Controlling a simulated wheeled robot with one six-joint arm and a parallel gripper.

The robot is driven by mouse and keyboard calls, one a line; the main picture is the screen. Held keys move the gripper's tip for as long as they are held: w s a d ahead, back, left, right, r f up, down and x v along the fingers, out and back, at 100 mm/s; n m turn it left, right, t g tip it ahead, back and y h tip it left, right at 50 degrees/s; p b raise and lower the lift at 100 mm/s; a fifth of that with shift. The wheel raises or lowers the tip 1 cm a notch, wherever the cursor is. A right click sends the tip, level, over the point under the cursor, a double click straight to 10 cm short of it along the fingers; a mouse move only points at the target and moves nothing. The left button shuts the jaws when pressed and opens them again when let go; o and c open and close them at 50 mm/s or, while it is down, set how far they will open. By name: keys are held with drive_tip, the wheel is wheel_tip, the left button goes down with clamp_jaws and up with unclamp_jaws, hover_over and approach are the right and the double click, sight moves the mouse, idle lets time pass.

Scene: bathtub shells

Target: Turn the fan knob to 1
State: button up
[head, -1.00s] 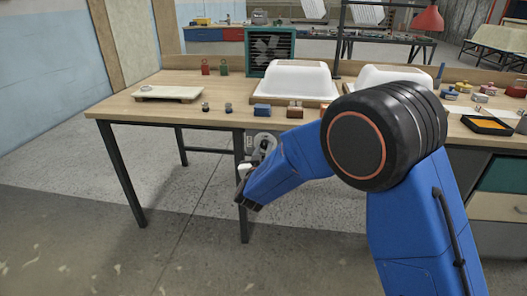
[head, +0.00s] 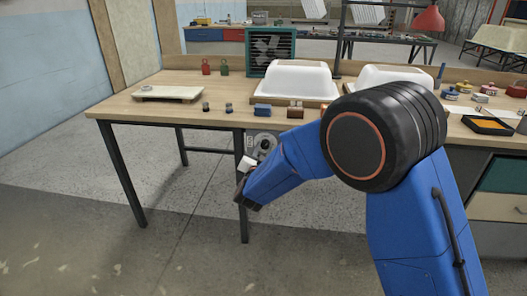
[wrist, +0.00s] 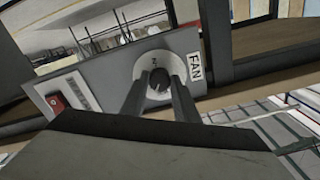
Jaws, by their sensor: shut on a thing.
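The fan knob (wrist: 158,84) is a small dark knob on a pale round dial (wrist: 160,66), set in a grey panel (wrist: 112,86) beside a white "FAN" label (wrist: 195,68). My gripper (wrist: 159,88) has one finger on each side of the knob and is shut on it. The dial marks are too small to read, so I cannot tell the knob's setting. In the head view the panel (head: 265,139) hangs below the table's front edge, partly hidden by my blue arm. The teal-framed fan (head: 271,52) stands at the back of the table.
A red switch (wrist: 57,102) sits on the panel's left side in the wrist view. Above the panel, the wooden table (head: 150,109) carries white tub shells (head: 299,78), small blocks and a pale board (head: 167,92). Open floor lies in front on the left.

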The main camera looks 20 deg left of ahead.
drive_tip(key=m, duration=0.5)
drive_tip(key=shift+a+m, duration=0.1)
drive_tip(key=shift+m, duration=2.5)
drive_tip(key=shift+s, duration=0.1)
drive_tip(key=o, duration=1.1)
drive_tip(key=shift+c, duration=0.2)
drive_tip(key=v, duration=1.7)
drive_tip(key=shift+s, duration=0.2)
